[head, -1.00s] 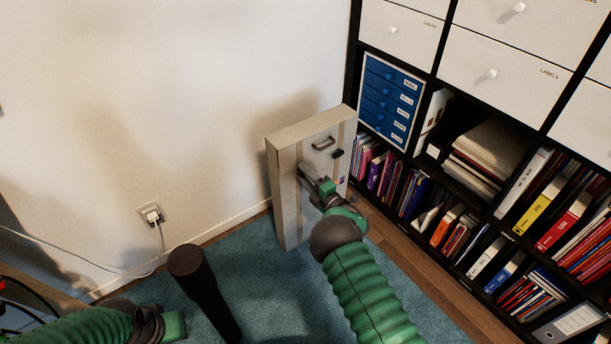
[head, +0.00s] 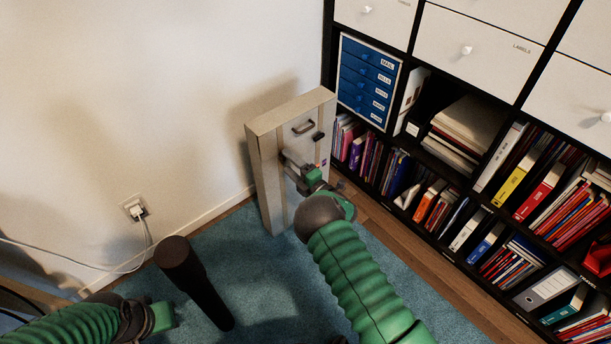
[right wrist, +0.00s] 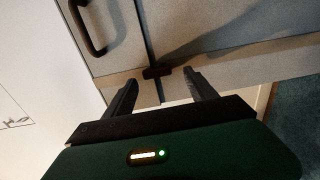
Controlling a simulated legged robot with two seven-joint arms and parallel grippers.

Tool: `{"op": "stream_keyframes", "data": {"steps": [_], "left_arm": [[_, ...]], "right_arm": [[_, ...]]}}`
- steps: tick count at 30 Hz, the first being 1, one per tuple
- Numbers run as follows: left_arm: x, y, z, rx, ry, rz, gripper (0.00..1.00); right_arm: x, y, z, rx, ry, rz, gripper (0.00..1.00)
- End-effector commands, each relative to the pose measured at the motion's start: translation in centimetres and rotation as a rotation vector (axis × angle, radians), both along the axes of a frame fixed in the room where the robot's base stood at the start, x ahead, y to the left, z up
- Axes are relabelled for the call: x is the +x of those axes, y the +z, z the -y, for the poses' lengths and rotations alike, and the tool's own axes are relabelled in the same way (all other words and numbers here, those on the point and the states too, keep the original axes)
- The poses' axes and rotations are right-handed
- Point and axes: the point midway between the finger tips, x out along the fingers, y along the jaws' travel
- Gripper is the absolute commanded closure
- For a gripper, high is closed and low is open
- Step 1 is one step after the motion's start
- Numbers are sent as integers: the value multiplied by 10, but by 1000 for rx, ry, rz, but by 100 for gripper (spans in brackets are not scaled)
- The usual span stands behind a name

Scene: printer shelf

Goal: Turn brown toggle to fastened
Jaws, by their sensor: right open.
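The small dark brown toggle (head: 318,137) sits just below and right of the handle. In the right wrist view the toggle (right wrist: 156,72) lies across a dark strap line, just beyond and between the fingertips. My right gripper (head: 305,163) is open and empty in front of the case, below the toggle. My left gripper (head: 165,315) is at lower left, its fingers hidden.
A black shelf with books and binders (head: 410,185) stands close to the right of the case. A blue drawer unit (head: 368,80) is in it. A wall socket with a white plug (head: 137,211) is at left. Blue carpet (head: 225,255) lies in front.

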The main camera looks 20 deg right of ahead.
Motion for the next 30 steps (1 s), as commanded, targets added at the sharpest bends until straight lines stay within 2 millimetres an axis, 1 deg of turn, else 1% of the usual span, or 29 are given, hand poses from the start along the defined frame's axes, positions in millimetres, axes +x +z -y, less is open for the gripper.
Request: {"op": "stream_keyframes", "data": {"steps": [1,6,12,15,18,20,30], "left_arm": [[0,13,0,0,0,0,100],[0,37,0,0,0,0,100],[0,56,0,0,0,0,100],[0,61,0,0,0,0,100],[0,62,0,0,0,0,100],[0,62,0,0,0,0,100],[0,62,0,0,0,0,100]], "right_arm": [[-11,7,5,0,-3,-4,35],[-59,6,23,-1,-4,-6,35],[-111,3,41,-1,-3,-7,35],[-128,2,46,-2,-1,-6,35],[-137,1,50,-2,0,-3,35],[-139,0,50,-2,0,-2,35],[-140,-1,50,-2,1,-2,35]]}}
